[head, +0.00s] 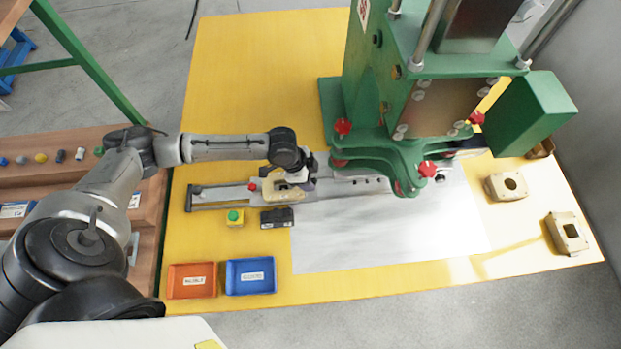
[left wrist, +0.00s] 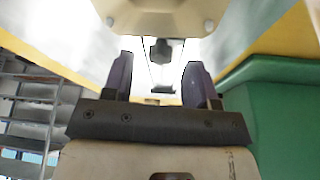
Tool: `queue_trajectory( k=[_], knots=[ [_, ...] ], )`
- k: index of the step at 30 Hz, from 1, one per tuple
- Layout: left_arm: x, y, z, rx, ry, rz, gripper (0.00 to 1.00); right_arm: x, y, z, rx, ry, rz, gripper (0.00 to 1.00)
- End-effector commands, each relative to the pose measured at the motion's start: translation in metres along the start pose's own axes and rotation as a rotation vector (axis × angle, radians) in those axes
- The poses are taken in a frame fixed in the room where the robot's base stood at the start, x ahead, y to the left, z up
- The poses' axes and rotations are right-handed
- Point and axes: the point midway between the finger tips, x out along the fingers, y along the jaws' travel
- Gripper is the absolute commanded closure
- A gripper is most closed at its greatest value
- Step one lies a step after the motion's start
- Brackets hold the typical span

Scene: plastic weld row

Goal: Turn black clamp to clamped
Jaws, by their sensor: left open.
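A small black clamp (left wrist: 160,50) shows in the left wrist view, just beyond and between the two dark purple fingers of my left gripper (left wrist: 158,75). The fingers are spread apart with a gap between them, and I see no contact with the clamp. In the head view my left gripper (head: 306,170) points down over the grey rail fixture, close to a beige part (head: 283,191) seated there. My wrist hides the clamp in that view, so its turn position cannot be told. My right gripper is out of view.
The green press (head: 400,120) stands just right of my left gripper, with red knobs. A green-button box (head: 235,217), a black box (head: 277,217), an orange tray (head: 191,281) and a blue tray (head: 251,277) are in front. Beige parts (head: 506,186) lie at right. The white sheet (head: 380,235) is clear.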

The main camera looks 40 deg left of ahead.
Motion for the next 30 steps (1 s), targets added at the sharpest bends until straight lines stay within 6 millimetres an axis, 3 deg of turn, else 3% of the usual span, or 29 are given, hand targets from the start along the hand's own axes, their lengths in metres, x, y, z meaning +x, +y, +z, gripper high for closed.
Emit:
queue_trajectory(
  k=[6,16,30],
  knots=[
    [0.0120,0.0000,0.0000,0.000,0.000,0.000,0.47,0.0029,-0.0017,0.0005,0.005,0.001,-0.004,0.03],
    [0.0132,0.0001,-0.0001,0.000,0.000,0.000,0.47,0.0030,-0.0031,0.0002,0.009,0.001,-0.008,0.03],
    [0.0130,0.0002,0.0001,0.000,-0.001,0.000,0.92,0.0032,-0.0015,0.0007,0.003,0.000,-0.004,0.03]
  ],
)
